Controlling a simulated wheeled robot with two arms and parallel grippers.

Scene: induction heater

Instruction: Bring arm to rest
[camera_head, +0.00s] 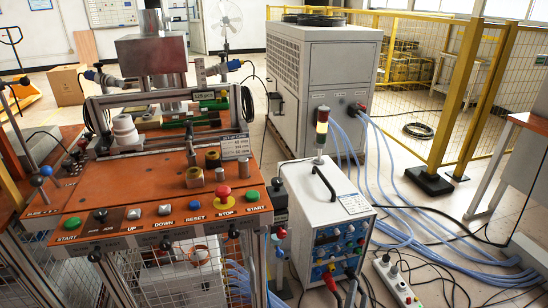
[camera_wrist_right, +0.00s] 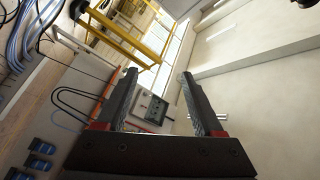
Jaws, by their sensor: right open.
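My right gripper (camera_wrist_right: 158,75) is in the right wrist view. Its two dark fingers stand well apart with nothing between them. It points past a wall-mounted grey panel box (camera_wrist_right: 150,106) toward the windows and wall, and touches nothing that I can see. My left gripper is not in view.
An orange-topped control bench (camera_head: 150,190) with buttons stands at left. A white heater unit (camera_head: 325,215) stands beside it, with blue hoses (camera_head: 410,215) on the floor. A chiller (camera_head: 325,85) and yellow fence (camera_head: 460,90) stand behind. An orange-topped table (camera_head: 528,121) is at right.

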